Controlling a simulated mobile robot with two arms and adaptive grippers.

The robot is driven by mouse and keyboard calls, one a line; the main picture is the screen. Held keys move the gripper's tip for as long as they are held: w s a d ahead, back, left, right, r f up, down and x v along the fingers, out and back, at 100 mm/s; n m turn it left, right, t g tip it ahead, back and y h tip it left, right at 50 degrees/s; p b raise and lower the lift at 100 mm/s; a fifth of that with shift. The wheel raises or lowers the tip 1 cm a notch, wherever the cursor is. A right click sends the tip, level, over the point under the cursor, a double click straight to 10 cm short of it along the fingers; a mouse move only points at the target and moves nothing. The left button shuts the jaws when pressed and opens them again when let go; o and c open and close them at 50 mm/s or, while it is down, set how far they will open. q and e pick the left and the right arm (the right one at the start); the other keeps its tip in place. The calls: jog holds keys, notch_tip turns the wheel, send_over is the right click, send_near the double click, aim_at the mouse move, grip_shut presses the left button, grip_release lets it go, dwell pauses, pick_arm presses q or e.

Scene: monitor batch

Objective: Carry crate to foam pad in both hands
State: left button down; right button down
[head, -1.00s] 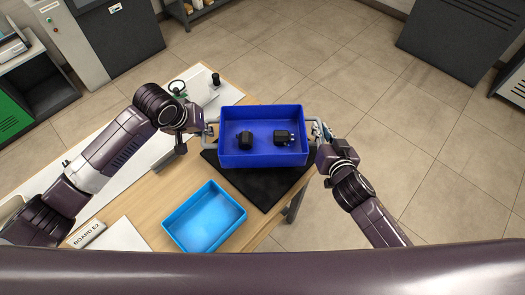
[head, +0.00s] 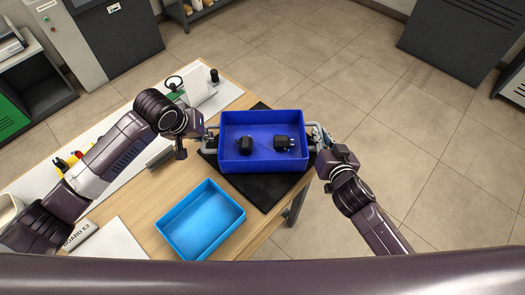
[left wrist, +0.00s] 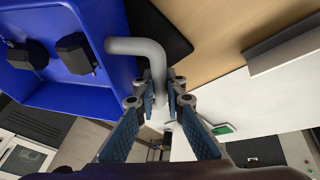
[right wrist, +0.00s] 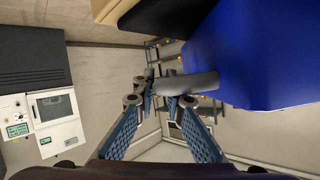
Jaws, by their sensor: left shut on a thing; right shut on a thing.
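The dark blue crate (head: 262,163) has a grey handle at each end and two black parts inside. It appears level over the black foam pad (head: 262,192), which shows around its left, back and front sides. Whether the crate touches the pad cannot be told. My left gripper (head: 207,139) is shut on the crate's left handle, which also shows in the left wrist view (left wrist: 150,55). My right gripper (head: 322,145) is shut on the right handle, which shows in the right wrist view (right wrist: 190,86).
A light blue tray (head: 201,219) stands on the wooden table (head: 150,195), in front of the pad and left of it. A white strip with small items runs along the table's left side. The table's right edge lies close to the pad, with open floor beyond.

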pick_arm(q)
jog(key=c, duration=2)
grip_release()
jog(key=shift+f, duration=0.1)
pick_arm(e)
jog(key=c, duration=2)
grip_release()
jog(key=shift+f, duration=0.1)
jog(key=shift+s, duration=0.15)
pick_arm(q)
jog(key=v, duration=1.2)
jog(key=shift+a, duration=0.1)
pick_arm(e)
jog(key=v, duration=1.1)
jog(key=shift+s+r, duration=0.2)
jog(key=shift+s, duration=0.15)
